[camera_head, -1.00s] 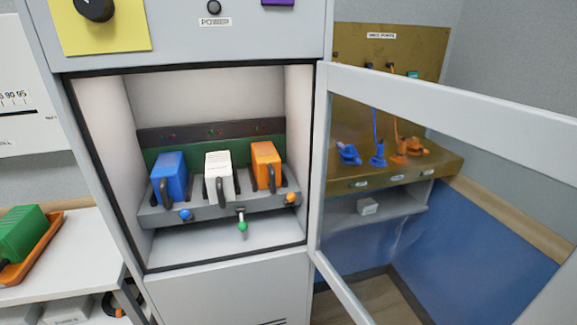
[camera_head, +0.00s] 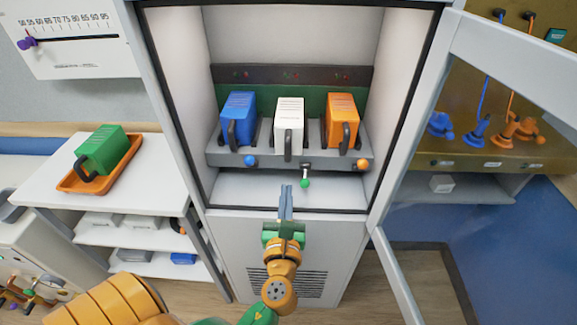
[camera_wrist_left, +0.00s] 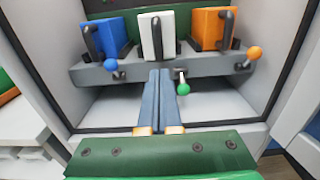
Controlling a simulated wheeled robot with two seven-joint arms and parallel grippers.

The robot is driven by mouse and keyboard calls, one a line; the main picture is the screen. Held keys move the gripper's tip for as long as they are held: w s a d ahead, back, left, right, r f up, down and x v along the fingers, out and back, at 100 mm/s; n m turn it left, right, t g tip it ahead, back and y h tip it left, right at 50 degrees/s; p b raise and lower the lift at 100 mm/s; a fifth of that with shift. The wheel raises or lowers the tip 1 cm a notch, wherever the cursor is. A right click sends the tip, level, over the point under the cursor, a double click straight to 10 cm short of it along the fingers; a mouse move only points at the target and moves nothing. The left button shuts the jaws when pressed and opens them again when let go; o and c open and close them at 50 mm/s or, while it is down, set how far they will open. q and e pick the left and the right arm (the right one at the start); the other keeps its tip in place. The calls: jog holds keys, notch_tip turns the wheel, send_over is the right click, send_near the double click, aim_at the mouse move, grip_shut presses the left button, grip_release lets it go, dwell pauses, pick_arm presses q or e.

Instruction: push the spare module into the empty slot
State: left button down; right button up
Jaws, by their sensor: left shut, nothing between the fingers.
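A green module (camera_head: 102,150) with a dark handle lies in an orange tray (camera_head: 132,158) on the white side table at the left. In the open cabinet a grey rack (camera_head: 222,157) holds a blue module (camera_head: 238,118), a white module (camera_head: 289,118) in the middle and an orange module (camera_head: 342,115). I see no empty slot in the rack. My left gripper (camera_head: 286,187) is shut and empty, just in front of the cabinet opening, below the white module. In the left wrist view its fingers (camera_wrist_left: 160,72) point at the rack, left of the green-knobbed lever (camera_wrist_left: 183,88).
The lever with the green knob (camera_head: 305,183) hangs below the rack, between the blue knob (camera_head: 250,160) and the orange knob (camera_head: 362,165). The cabinet's glazed door (camera_head: 489,55) stands open at the right. A white side table (camera_head: 170,190) stands at the left.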

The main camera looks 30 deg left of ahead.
aim_at(289, 161)
pick_arm(q)
jog(key=x, duration=0.7)
jog(key=shift+f, duration=0.1)
jog(key=shift+w+a, duration=0.35)
jog(key=shift+w, duration=0.3)
